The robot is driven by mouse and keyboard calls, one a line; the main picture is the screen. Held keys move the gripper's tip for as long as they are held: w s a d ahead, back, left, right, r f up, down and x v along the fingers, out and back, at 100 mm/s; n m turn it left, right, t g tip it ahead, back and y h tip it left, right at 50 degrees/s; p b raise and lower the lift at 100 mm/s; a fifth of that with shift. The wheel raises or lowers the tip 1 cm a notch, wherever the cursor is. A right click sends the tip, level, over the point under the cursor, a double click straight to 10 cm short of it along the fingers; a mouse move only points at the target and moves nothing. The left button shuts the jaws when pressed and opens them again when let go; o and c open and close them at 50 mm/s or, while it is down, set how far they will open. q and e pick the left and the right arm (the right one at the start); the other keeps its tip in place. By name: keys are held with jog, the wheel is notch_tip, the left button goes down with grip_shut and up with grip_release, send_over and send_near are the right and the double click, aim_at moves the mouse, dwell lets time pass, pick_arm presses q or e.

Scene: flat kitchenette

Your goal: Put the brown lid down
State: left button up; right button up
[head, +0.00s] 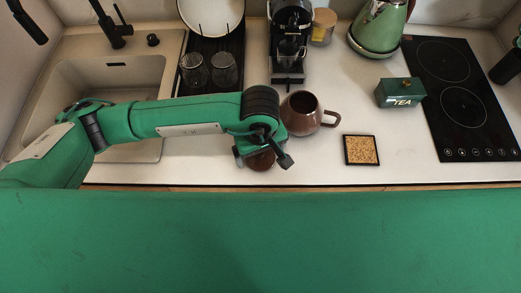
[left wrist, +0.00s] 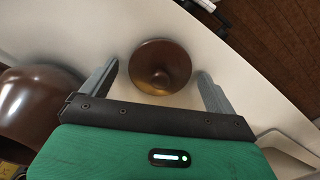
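The brown lid (left wrist: 160,67) is round with a knob in its middle. It lies on the white counter close to the front edge, and in the head view the lid (head: 262,161) is partly hidden under my left gripper. My left gripper (head: 264,150) is above it, pointing down. In the left wrist view my left gripper (left wrist: 158,70) is open, with one finger on each side of the lid and a visible gap on both sides. The brown pot (head: 301,119) stands uncovered just right of the gripper. My right gripper is not in view.
A cork trivet (head: 361,150) lies right of the pot. A green tea box (head: 400,93), a hob (head: 459,98) and a green kettle (head: 377,28) are further right. A coffee machine (head: 290,35), a rack with glasses (head: 223,68) and a sink (head: 105,80) are behind and left.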

pick_arm(q)
jog(key=shift+r, duration=0.4)
notch_tip(320, 180, up, 12)
jog(key=b, duration=0.3)
jog(key=shift+f+b, duration=0.25)
jog(key=shift+b, duration=0.05)
jog(key=shift+f, duration=0.1)
